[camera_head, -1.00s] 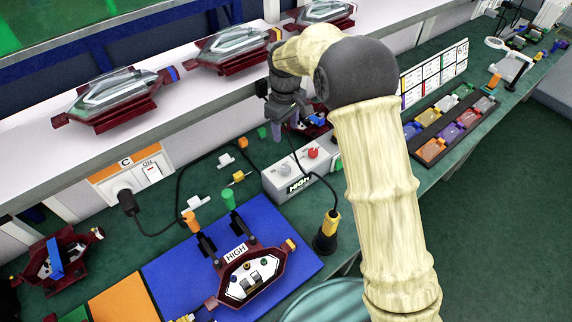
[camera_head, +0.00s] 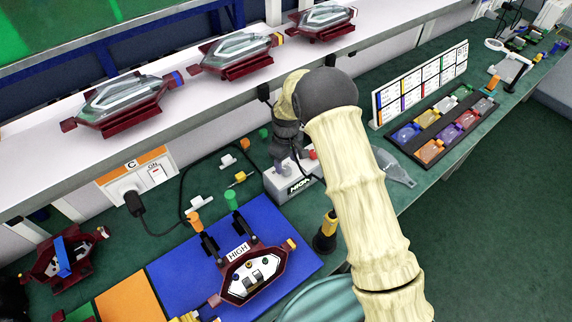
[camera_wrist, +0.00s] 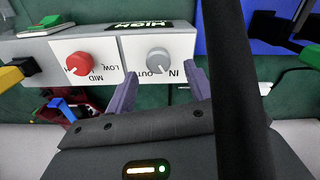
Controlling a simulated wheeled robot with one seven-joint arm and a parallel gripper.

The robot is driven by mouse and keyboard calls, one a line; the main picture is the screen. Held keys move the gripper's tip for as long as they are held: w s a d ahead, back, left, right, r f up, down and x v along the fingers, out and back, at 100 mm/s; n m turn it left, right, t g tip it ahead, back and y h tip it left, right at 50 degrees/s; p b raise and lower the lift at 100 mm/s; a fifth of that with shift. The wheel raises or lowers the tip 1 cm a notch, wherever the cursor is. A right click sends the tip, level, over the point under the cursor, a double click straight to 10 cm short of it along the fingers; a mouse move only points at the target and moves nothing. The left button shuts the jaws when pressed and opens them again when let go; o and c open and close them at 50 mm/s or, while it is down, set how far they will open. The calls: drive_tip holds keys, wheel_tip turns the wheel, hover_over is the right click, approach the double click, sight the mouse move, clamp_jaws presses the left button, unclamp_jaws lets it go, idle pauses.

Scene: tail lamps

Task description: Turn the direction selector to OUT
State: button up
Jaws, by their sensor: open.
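The white control box (camera_head: 280,187) stands on the green bench, partly hidden by my gripper (camera_head: 290,160) in the head view. In the wrist view, upside down, its face has a grey knob (camera_wrist: 158,60) with IN and OUT printed beside it, and a red knob (camera_wrist: 80,63) with LOW and MID labels. I cannot tell which label the grey knob points to. My gripper (camera_wrist: 161,78) is open and empty. Its two purple fingers stand on either side of the grey knob's lower edge in the wrist view; contact is not clear.
A dark red lamp housing (camera_head: 252,277) lies on the blue mat (camera_head: 185,270) beside a HIGH sign. A black probe with a yellow handle (camera_head: 326,232) stands near the box. A parts tray (camera_head: 440,132) sits to the right.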

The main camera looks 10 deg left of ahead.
sight(286, 169)
wheel_tip(286, 169, down, 3)
drive_tip(key=shift+w+f+p, duration=0.1)
drive_tip(key=shift+f+p, duration=0.05)
drive_tip(key=shift+p, duration=0.15)
drive_tip(key=shift+w+d+f, duration=0.1)
drive_tip(key=shift+d+f, duration=0.05)
drive_tip(key=shift+d, duration=0.05)
drive_tip(key=shift+c, duration=0.2)
drive_tip(key=shift+a, duration=0.15)
drive_tip(key=c, duration=0.9)
drive_tip(key=shift+c, duration=0.2)
